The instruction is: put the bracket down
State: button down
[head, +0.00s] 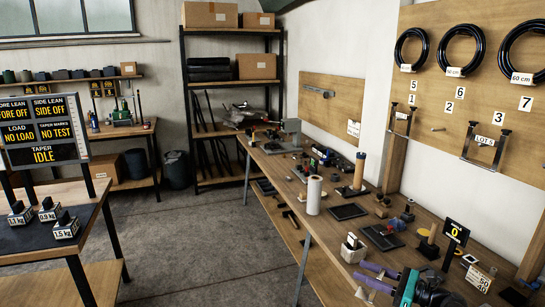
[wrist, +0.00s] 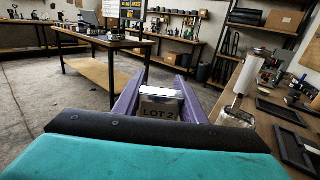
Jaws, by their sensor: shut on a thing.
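The bracket (wrist: 158,108), with a tag reading "LOT 2", sits between the purple fingers of my gripper (wrist: 160,84) in the wrist view. My gripper is shut on it. In the head view my gripper (head: 366,276) shows at the bottom, over the near end of the workbench (head: 325,215). A small pale piece just below the fingers there may be part of the bracket; most of it is hidden or too small to make out. Whether the bracket touches anything below it I cannot tell.
Two similar brackets hang on the wall board (head: 420,60), one left (head: 400,120) and one right (head: 484,146). A bare peg (head: 437,129) is between them. Open floor lies left.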

jog(key=a, duration=1.2)
jog(key=shift+w+a, duration=0.25)
jog(key=shift+a, duration=0.1)
